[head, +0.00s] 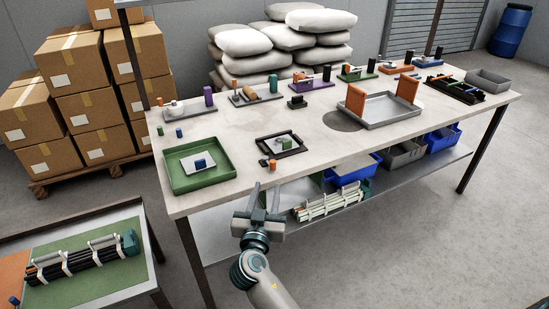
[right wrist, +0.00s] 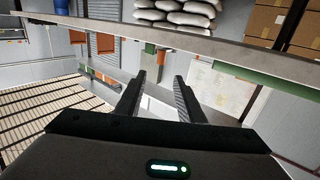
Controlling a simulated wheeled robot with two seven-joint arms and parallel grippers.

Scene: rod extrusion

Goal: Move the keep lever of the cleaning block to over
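Several small fixtures with posts and blocks stand along the back of the table; I cannot tell which is the cleaning block or make out its keep lever. They include a purple-based fixture (head: 312,85), a green-based one (head: 358,76), an orange-based one (head: 396,68) and a blue-based one (head: 427,64). A small dark block (head: 297,102) sits in front of the row. My right gripper (head: 265,190) is open and empty, in front of the table's near edge and apart from the fixtures. Its spread fingers also show in the right wrist view (right wrist: 160,76). My left gripper is out of view.
A green tray (head: 222,178) and a small black tray (head: 303,149) lie near the table's front edge. A grey tray (head: 385,122) with orange uprights stands further right, beside a black rack (head: 470,96). A lower table (head: 130,285) with bundled rods stands left. Bare tabletop lies between.

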